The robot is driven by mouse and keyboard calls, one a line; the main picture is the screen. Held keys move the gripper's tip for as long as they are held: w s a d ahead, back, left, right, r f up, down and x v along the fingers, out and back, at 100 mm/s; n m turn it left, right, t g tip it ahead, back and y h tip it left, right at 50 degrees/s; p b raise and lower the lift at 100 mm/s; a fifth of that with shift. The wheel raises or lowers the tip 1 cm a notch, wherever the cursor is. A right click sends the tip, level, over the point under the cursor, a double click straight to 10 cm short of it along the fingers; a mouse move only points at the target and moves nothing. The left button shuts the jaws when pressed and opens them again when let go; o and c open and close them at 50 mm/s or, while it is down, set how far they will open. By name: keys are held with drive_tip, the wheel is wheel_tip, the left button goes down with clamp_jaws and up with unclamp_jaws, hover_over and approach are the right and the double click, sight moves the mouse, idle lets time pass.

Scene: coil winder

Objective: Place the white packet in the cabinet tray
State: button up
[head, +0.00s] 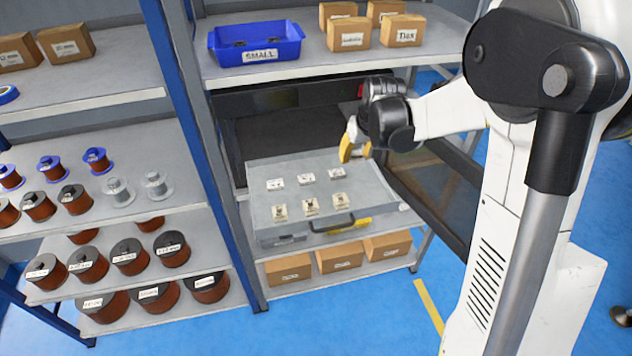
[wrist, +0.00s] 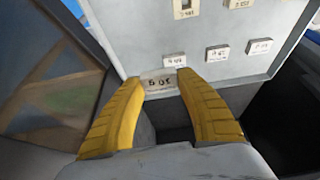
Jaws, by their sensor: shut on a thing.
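The cabinet tray (head: 300,162) is a grey, pulled-out tray with a dark handle, low in the shelving. It holds a back row of small white labelled packets (head: 306,179) and a front row of beige ones (head: 311,206). My gripper (head: 353,150) is above the tray's back right part, its yellow fingers pointing down. In the wrist view, the fingers are shut on a pale labelled packet (wrist: 160,83). The tray surface (wrist: 205,32) and its packets show beyond it. The held packet's underside is hidden, and I cannot tell whether it touches the tray.
A blue bin (head: 255,42) and small cartons (head: 348,33) stand on the shelf above. A dark open door (head: 428,190) is close on the tray's right. Cartons (head: 338,257) lie below. Wire spools (head: 128,257) fill the left shelves.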

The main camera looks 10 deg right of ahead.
drive_tip(key=b, duration=0.3)
hover_over(319, 193)
drive_tip(key=f, duration=0.6)
drive_tip(key=shift+s+d, duration=0.1)
drive_tip(key=shift+s, duration=0.3)
wheel_tip(319, 193, down, 4)
drive_tip(key=shift+f+b, duration=0.15)
drive_tip(key=shift+b, duration=0.4)
drive_tip(key=o, duration=0.7)
drive_tip(key=shift+f, duration=0.1)
drive_tip(key=o, duration=0.4)
